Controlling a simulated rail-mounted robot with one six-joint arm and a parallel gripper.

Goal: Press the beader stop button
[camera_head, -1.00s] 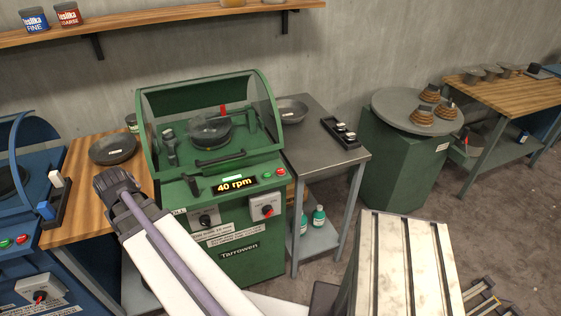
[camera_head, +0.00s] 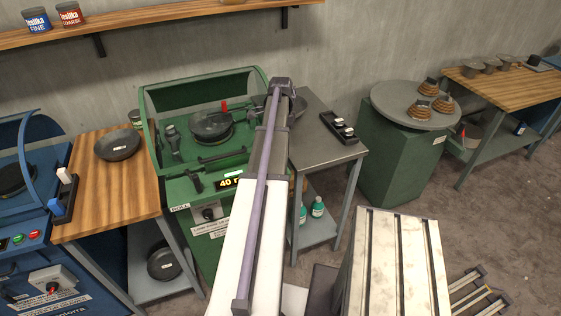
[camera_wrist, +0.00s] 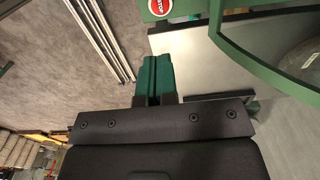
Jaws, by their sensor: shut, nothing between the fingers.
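The green machine (camera_head: 215,155) stands at the centre of the head view, with a dark bowl (camera_head: 211,124) under its raised clear hood. Its orange rpm display (camera_head: 228,183) is partly covered by my arm. The front-panel buttons are hidden behind the arm there. In the wrist view, a round red STOP marking (camera_wrist: 162,5) with a white ring shows on a green panel at the top edge, cut off by the frame. My gripper (camera_wrist: 153,62) has its teal fingers shut and empty, below and slightly left of STOP, apart from it in the picture. The head view does not show the fingers.
A grey side table (camera_head: 320,154) with a black switch block (camera_head: 340,128) stands right of the machine. A wooden bench (camera_head: 118,194) with a dark bowl (camera_head: 117,145) is on the left, beside a blue machine (camera_head: 30,262). A slotted pale table (camera_head: 398,270) is in front.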

